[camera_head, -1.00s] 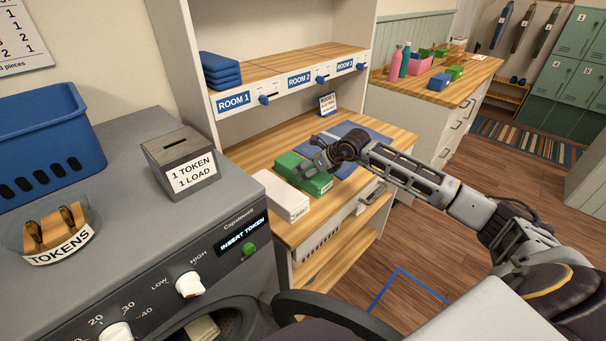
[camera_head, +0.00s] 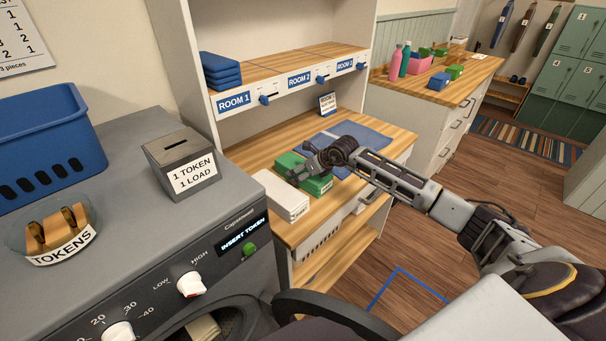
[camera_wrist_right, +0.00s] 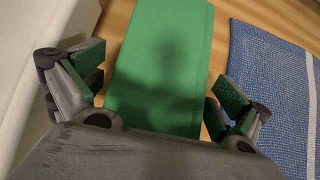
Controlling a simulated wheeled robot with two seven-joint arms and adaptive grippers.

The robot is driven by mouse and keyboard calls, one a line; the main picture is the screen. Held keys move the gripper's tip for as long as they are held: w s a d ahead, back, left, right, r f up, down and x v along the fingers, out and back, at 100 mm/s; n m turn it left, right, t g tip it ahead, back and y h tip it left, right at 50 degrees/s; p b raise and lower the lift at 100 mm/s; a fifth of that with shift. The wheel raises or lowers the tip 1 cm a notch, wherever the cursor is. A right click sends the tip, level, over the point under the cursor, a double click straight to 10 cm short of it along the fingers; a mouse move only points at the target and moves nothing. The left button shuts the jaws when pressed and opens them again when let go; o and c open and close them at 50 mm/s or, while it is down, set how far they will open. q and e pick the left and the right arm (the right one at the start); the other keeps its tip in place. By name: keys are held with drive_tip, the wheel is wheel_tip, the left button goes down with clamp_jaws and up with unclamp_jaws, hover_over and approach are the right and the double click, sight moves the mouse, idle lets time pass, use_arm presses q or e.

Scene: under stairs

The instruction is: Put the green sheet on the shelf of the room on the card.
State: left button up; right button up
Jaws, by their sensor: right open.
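The folded green sheet (camera_head: 318,184) lies on the wooden counter between a white folded stack and a blue mat. My right gripper (camera_head: 301,172) is just above it. In the right wrist view the green sheet (camera_wrist_right: 165,70) lies between the two open fingers of the gripper (camera_wrist_right: 157,97), with nothing held. The card (camera_head: 327,103) stands at the back of the counter; its text is too small to read surely. The shelf (camera_head: 275,64) above carries labels ROOM 1 (camera_head: 234,101), ROOM 2 (camera_head: 300,79) and a third at the right. My left gripper is out of view.
A white folded stack (camera_head: 281,194) lies left of the green sheet. A blue mat (camera_head: 359,134) lies behind and right. Folded blue cloths (camera_head: 220,70) sit above ROOM 1; the shelf above ROOM 2 and the third label is bare. A washing machine (camera_head: 130,240) stands at the left.

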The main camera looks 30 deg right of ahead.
drive_tip(key=c, duration=1.4)
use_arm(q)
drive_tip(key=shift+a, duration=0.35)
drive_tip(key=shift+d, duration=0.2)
use_arm(e)
drive_tip(key=shift+r, duration=0.2)
drive_tip(key=shift+w+r, duration=0.1)
drive_tip(key=shift+r, duration=0.5)
wheel_tip(320, 180, up, 7)
drive_tip(key=shift+f, duration=0.15)
drive_tip(key=shift+r+b, duration=0.3)
drive_tip(key=shift+r, duration=0.55)
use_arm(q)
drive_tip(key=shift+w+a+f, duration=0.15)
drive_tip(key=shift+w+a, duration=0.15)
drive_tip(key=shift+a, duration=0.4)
